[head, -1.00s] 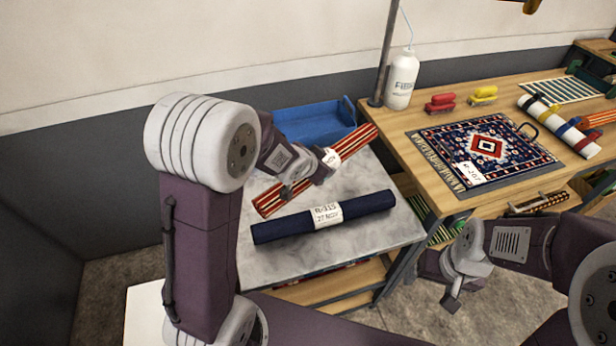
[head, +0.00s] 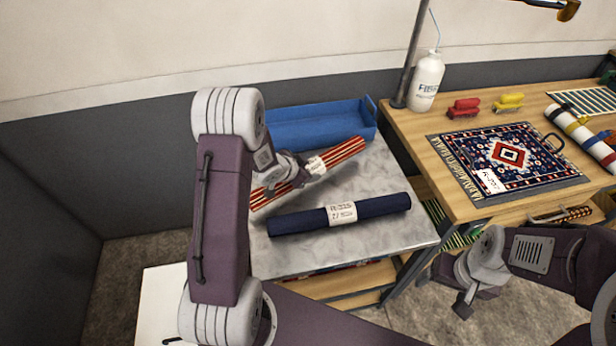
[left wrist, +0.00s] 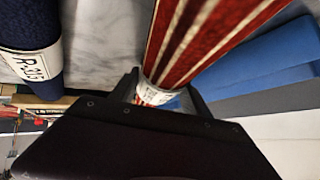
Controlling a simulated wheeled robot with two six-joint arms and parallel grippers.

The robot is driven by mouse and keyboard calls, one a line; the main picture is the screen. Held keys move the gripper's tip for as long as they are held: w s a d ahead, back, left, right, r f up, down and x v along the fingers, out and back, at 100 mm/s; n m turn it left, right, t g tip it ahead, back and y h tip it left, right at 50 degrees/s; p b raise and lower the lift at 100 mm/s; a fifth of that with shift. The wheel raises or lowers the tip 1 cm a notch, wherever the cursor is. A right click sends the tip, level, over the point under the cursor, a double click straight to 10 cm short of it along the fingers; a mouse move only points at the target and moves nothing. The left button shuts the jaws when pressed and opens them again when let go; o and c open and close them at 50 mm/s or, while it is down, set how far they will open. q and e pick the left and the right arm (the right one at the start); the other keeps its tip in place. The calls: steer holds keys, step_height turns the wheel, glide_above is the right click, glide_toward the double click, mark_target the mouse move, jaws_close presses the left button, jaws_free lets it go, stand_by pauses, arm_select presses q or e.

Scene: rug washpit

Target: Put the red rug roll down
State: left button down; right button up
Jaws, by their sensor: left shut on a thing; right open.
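The red rug roll (head: 340,155) has cream stripes and a white label band. It lies at a slant over the marble-topped table, between the blue tray and the navy roll. My left gripper (head: 300,178) is shut on it near its middle. In the left wrist view the red roll (left wrist: 205,35) runs between the fingers, with its label partly hidden by the gripper. I cannot tell whether the roll touches the marble top (head: 285,257). My right gripper (head: 463,290) is open and empty, low in front of the wooden bench.
A navy roll (head: 385,206) labelled R-315 lies in front of the red one. A blue tray (head: 315,133) stands behind it. The wooden bench (head: 410,125) at right holds a patterned rug (head: 540,165), a bottle (head: 427,82) and brushes. Bare marble shows at the front.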

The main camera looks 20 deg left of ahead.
arm_select(q)
step_height(320, 180, down, 4)
steer(key=shift+w+f+b, duration=0.1)
steer(key=shift+b, duration=0.25)
steer(key=c, duration=0.5)
jaws_free()
